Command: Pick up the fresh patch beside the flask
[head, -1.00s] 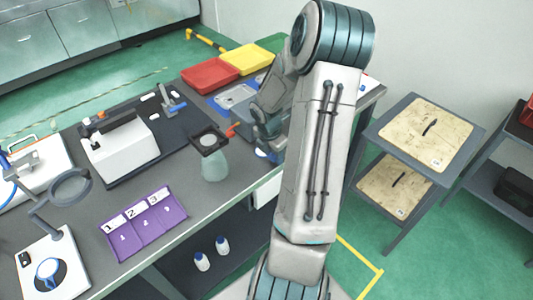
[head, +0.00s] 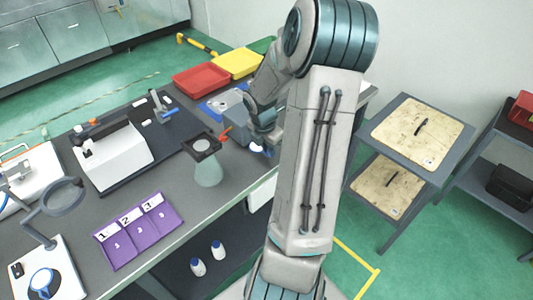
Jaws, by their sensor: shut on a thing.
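The flask (head: 208,172) is a pale green, cone-shaped glass vessel standing near the front edge of the grey bench. A dark square frame (head: 202,146) sits over its mouth. My gripper (head: 262,140) is to the right of the flask, low over the bench and apart from it. It is small and partly hidden by my own arm. It is shut on a small whitish thing, which I take to be the fresh patch (head: 256,148). The fingertips are too small to make out clearly.
A red tray (head: 200,79) and a yellow tray (head: 238,63) stand behind. A red-orange piece (head: 225,133) is beside the frame. Purple numbered panel (head: 137,232), magnifier (head: 62,196) and white device (head: 112,158) are left. A shelf cart (head: 393,140) stands right.

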